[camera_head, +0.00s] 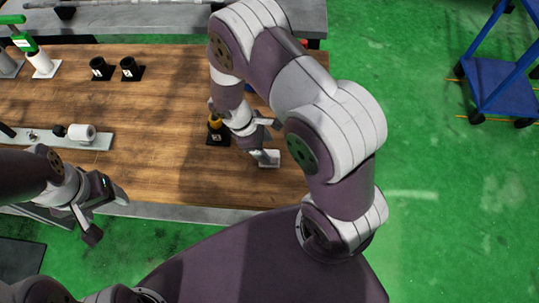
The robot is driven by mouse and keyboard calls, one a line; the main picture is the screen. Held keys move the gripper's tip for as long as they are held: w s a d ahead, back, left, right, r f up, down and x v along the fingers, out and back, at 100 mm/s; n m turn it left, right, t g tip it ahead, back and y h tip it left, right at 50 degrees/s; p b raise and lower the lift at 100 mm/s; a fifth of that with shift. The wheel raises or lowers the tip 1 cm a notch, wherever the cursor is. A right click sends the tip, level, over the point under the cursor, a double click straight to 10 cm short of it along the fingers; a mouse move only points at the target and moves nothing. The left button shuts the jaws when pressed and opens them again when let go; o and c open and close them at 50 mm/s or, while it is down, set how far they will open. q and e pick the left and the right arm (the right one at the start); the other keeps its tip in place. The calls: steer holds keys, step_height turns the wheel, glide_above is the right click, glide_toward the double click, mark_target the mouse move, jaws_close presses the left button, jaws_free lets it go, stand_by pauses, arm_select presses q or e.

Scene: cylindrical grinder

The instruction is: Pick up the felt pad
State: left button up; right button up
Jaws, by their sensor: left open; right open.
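A small pale grey-white square piece (272,159), which looks like the felt pad, lies on the wooden table near its front right. My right gripper (266,140) is open, with its lower finger over or beside the pale piece; I cannot tell whether they touch. The finger hides part of the piece. My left gripper (108,212) is open and empty in front of the table's front edge, well to the left of the piece.
On the wooden table (160,170) a black numbered holder with a yellow top (216,130) stands just left of my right gripper. Two black holders (115,70) stand farther back. A grey plate (60,143) bears a white cylinder (82,133). A blue cart (497,85) stands right.

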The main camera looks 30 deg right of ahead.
mark_target(270, 153)
steer(key=x, duration=0.4)
steer(key=shift+s+f, duration=0.1)
steer(key=shift+a, duration=0.1)
steer(key=c, duration=1.1)
steer(key=shift+o, duration=0.2)
steer(key=shift+r, duration=0.65)
step_height(270, 153, up, 3)
steer(key=shift+f, duration=0.1)
steer(key=s+d+r+b, duration=0.1)
steer(key=s+d+r, duration=0.4)
steer(key=s, duration=0.5)
step_height(270, 153, up, 2)
steer(key=shift+s+d+r, duration=0.1)
steer(key=shift+s+d, duration=0.05)
steer(key=shift+s, duration=0.1)
steer(key=o, duration=0.4)
steer(key=shift+c, duration=1.4)
